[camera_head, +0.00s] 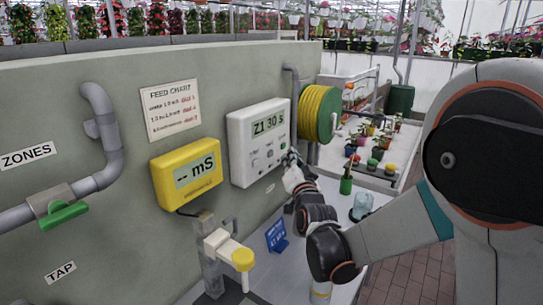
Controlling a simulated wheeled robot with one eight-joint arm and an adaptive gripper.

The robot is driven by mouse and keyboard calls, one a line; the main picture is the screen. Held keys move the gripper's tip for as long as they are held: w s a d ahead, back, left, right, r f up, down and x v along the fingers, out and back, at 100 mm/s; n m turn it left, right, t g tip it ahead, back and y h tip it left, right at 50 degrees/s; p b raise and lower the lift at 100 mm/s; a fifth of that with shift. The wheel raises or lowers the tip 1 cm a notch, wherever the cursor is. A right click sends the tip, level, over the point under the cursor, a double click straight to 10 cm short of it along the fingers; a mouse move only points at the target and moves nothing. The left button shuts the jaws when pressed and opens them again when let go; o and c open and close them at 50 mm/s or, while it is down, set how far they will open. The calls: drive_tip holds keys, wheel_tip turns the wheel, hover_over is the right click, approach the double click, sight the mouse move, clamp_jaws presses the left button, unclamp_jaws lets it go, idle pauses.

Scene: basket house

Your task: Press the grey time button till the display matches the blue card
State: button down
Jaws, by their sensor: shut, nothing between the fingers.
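The white controller (239,140) hangs on the green-grey wall, and its display (269,126) appears to read "Z1 30 s". Small buttons (255,163) sit below the display, but their colours and labels are too small to tell for sure. The blue card (276,236) stands tilted on the ledge below; its white writing is too small to read. My gripper (291,163) is shut and empty at the controller's lower right edge. I cannot tell whether its tip touches a button, as it hides part of that corner.
A yellow meter (187,174) showing "-- mS" hangs left of the controller. A tap with a yellow end (243,259) juts out below. A green and yellow hose reel (320,112) is close on the right. A green bottle (346,185) and a glass (362,205) stand right of my gripper.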

drive_tip(key=shift+s+d, duration=0.35)
drive_tip(key=shift+d, duration=0.2)
drive_tip(key=shift+s+d, duration=0.35)
drive_tip(key=shift+d, duration=0.2)
